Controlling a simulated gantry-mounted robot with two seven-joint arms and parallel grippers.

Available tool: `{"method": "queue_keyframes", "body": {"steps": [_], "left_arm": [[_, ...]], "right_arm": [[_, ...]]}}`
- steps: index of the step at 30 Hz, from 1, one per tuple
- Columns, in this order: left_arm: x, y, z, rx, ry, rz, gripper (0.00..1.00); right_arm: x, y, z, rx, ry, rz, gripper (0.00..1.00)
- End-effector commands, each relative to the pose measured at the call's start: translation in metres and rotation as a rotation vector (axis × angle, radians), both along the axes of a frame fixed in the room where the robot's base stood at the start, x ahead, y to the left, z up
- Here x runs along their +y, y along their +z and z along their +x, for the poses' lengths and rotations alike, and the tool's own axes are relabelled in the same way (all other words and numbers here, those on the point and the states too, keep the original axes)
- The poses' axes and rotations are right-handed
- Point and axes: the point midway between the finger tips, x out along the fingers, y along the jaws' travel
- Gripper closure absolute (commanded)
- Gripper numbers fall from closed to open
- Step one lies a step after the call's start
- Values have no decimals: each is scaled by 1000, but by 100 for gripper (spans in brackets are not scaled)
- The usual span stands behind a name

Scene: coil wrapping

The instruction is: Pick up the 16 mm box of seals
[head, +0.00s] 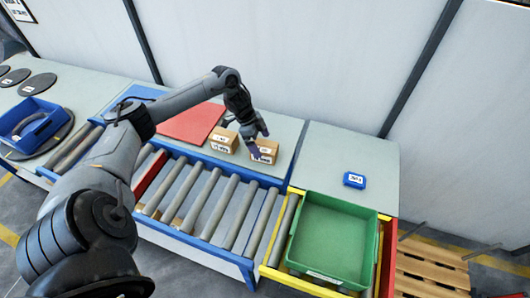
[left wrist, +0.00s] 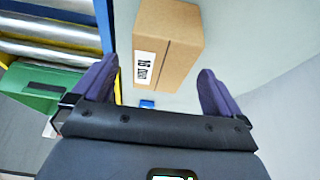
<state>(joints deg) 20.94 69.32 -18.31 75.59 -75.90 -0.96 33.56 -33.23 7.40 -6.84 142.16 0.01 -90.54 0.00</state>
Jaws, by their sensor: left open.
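The 16 mm box of seals is a small brown cardboard carton (left wrist: 178,45) with a white label reading 16 mm in the left wrist view. It lies ahead of my left gripper (left wrist: 155,90), in line with the space between the purple fingers, which are apart and do not visibly grip it. In the head view it appears to be the right-hand carton (head: 267,147), partly covered by my left gripper (head: 260,140). A second, similar carton (head: 223,141) stands to its left; its label is too small to read. My right gripper is not in view.
A red mat (head: 190,122) lies left of the cartons. The roller conveyor (head: 215,205) runs in front, with a green bin (head: 335,232) at its right end. A small blue device (head: 354,180) sits on the right table. A blue tray (head: 35,125) is at far left.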

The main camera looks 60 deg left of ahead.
Motion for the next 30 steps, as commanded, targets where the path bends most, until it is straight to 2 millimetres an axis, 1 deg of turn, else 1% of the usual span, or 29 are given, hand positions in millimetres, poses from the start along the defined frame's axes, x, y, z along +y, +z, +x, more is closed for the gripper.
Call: {"method": "queue_keyframes", "body": {"steps": [5,13,16,19,30], "left_arm": [[-2,-8,2,1,0,1,0],[-12,-38,12,-1,1,0,0],[-15,-47,14,-1,0,-1,0],[-16,-49,15,0,-1,2,0],[-16,-49,15,0,-1,2,0]], "right_arm": [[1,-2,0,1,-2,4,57],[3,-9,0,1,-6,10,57],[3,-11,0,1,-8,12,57],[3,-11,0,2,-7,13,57],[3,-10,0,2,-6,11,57]]}}
